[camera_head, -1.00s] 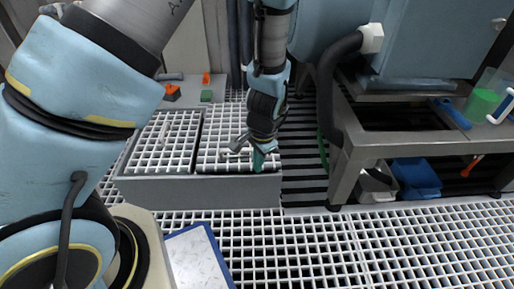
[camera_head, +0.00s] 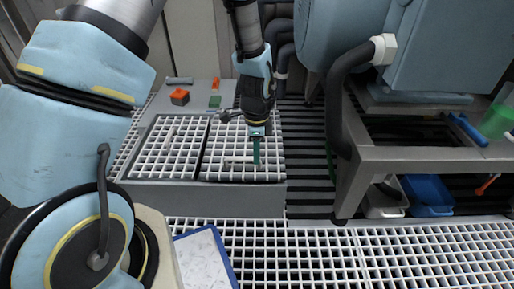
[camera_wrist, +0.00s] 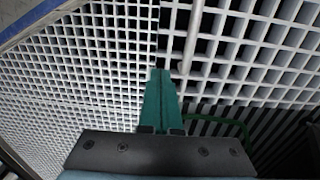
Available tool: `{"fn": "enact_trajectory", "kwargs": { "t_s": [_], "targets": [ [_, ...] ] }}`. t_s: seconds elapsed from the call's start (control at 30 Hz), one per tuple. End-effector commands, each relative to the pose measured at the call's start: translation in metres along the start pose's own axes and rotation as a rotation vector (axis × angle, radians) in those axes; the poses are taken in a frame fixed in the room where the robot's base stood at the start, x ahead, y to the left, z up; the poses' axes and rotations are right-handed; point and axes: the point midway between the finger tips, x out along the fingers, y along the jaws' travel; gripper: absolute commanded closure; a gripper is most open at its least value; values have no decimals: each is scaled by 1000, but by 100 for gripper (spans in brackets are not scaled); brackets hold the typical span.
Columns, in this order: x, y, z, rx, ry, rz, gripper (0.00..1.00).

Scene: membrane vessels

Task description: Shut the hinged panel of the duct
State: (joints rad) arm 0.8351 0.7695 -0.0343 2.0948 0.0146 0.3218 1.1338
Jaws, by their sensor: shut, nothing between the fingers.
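The duct is a low grey box (camera_head: 210,199) on the floor, with two white grid panels on top. The left grid panel (camera_head: 165,155) and the right grid panel (camera_head: 215,160) both look about flat with the rim. I cannot tell for sure which one is hinged. A small bar shows near the front of the right panel. My gripper (camera_head: 257,163) points down over the right panel, its green fingers together and empty. In the wrist view the fingers (camera_wrist: 160,73) point at white grid; contact cannot be told.
A metal bench (camera_head: 400,155) stands to the right, with a blue bin (camera_head: 428,195) and a white bin (camera_head: 385,203) beneath. An orange block (camera_head: 180,97) and a green block (camera_head: 214,101) sit behind the duct. A blue-edged board (camera_head: 205,260) lies in front.

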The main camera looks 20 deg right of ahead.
Motion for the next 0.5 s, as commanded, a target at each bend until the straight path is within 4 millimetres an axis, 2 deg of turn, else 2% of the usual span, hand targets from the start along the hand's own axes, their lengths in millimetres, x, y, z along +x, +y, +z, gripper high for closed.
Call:
{"fn": "enact_trajectory", "kwargs": {
  "t_s": [0.03, 0.2, 0.33, 0.5],
  "targets": [
    [16, 0, 0, 0, -1, 2, 100],
    [44, 0, -1, 0, 0, 0, 100],
    [55, 0, -1, -1, 0, -1, 100],
    [61, 0, 0, -1, 0, -1, 100]
  ]
}}
